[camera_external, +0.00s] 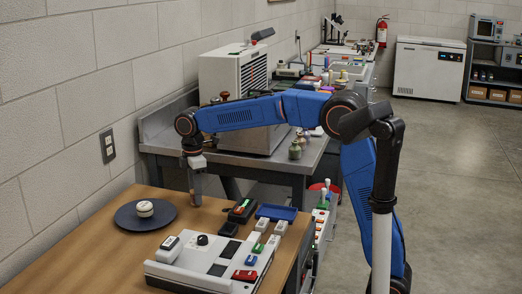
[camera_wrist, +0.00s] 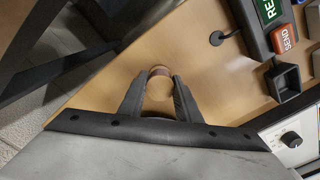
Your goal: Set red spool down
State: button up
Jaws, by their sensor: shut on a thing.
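My gripper (camera_external: 195,168) points down over the wooden table near its far edge, right of the dark round plate. In the wrist view my gripper (camera_wrist: 159,82) has its two dark fingers closed on the sides of a small round spool (camera_wrist: 159,71). The spool looks tan with a reddish-brown rim, and its lower part is partly hidden between the fingers. Bare wood lies around it. I cannot tell whether the spool touches the table.
The dark round plate (camera_external: 128,221) carries a white round object (camera_external: 145,209). A white control console (camera_external: 183,270) stands in front, and a blue tray (camera_external: 277,213) lies to the right. A black square cup (camera_wrist: 283,82) is right of the spool. Wood between plate and console is clear.

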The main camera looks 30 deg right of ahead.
jog(key=shift+f, duration=0.15)
jog(key=o, duration=1)
jog(key=shift+r, duration=6.15)
